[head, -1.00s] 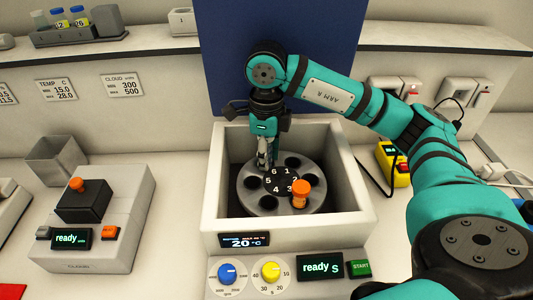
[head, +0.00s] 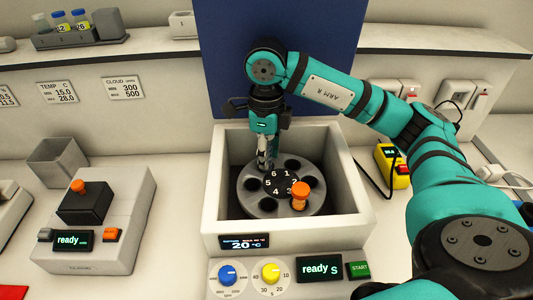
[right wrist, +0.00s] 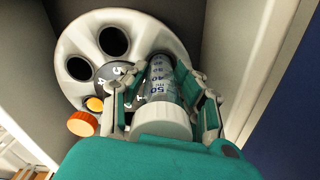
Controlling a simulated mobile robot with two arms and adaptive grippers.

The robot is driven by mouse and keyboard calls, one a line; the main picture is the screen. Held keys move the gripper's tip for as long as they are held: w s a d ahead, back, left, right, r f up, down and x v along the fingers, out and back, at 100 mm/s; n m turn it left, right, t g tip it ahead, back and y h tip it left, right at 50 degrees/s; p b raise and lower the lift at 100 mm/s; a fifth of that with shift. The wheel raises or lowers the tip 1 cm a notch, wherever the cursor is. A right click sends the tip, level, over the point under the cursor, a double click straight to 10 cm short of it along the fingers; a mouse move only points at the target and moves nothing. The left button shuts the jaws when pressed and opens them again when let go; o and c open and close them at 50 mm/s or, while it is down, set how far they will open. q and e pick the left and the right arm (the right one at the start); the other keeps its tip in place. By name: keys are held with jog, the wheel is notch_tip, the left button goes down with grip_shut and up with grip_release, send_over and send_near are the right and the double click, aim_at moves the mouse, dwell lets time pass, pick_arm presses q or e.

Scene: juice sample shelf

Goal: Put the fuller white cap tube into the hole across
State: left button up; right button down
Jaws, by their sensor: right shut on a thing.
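My right gripper (head: 266,164) is at the back-left hole of the grey rotor (head: 246,203), by the number 6. In the right wrist view, the right gripper (right wrist: 157,102) is shut on a clear graduated tube (right wrist: 161,80) with a white cap (right wrist: 160,123), the cap toward the camera. The tube points down at the rotor; its lower end is hidden, so I cannot tell how deep it sits. An orange-capped tube (head: 300,193) stands in the hole near number 3, across from number 6. My left gripper is not in view.
The rotor sits in a pale square-walled centrifuge (head: 211,205) with knobs and a green start button (head: 359,270). Other rotor holes look empty. A grey device (head: 120,225) and an open bin (head: 57,160) stand left. A rack (head: 65,39) is on the back shelf.

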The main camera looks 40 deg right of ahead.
jog(key=shift+r+p, duration=0.3)
jog(key=shift+r, duration=0.35)
jog(key=c, duration=0.9)
grip_release()
jog(key=shift+c, duration=0.2)
notch_tip(320, 180, up, 12)
jog(key=shift+f, duration=0.1)
